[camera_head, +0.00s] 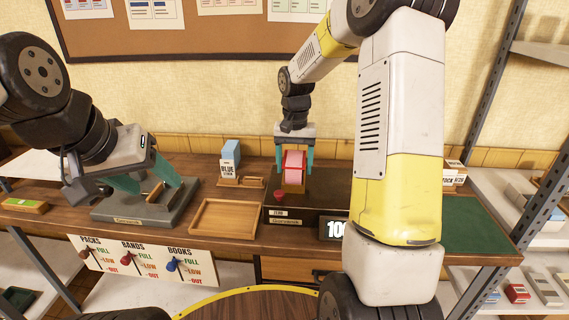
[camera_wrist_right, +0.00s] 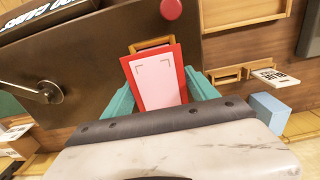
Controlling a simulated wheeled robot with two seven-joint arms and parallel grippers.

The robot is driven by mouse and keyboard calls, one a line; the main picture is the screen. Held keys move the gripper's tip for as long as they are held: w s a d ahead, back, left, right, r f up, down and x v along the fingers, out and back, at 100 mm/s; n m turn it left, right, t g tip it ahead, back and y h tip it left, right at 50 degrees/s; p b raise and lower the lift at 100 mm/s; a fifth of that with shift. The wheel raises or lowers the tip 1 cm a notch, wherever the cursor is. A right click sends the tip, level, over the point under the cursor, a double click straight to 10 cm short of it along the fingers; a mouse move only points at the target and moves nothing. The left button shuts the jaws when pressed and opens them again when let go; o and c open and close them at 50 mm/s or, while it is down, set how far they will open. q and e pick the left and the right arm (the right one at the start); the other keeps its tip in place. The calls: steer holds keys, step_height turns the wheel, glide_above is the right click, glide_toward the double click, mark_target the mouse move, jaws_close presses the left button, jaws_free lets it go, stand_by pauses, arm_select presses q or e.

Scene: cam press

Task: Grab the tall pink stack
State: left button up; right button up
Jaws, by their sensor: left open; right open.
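The tall pink stack (camera_head: 293,162) with a red edge stands on the dark counter machine (camera_head: 335,190), in a small wooden holder. In the right wrist view the stack (camera_wrist_right: 158,85) shows as a pink card face with a red border. My right gripper (camera_head: 295,160) is open, with one teal finger on each side of the stack; its fingers (camera_wrist_right: 160,95) also flank it in the wrist view. Whether they touch it is not clear. My left gripper (camera_head: 146,182) is open above a grey press (camera_head: 165,210) with a wooden handle (camera_head: 154,191) between its fingers.
A red knob (camera_head: 279,196) sits on the machine's front left, near the stack. An empty wooden tray (camera_head: 228,220) lies left of the machine. A blue stack (camera_head: 230,150) with a "BLUE" label stands behind the tray. A green mat (camera_head: 468,225) lies at the right.

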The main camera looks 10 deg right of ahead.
steer(key=shift+c, duration=0.5)
jaws_close()
steer(key=shift+r, duration=0.15)
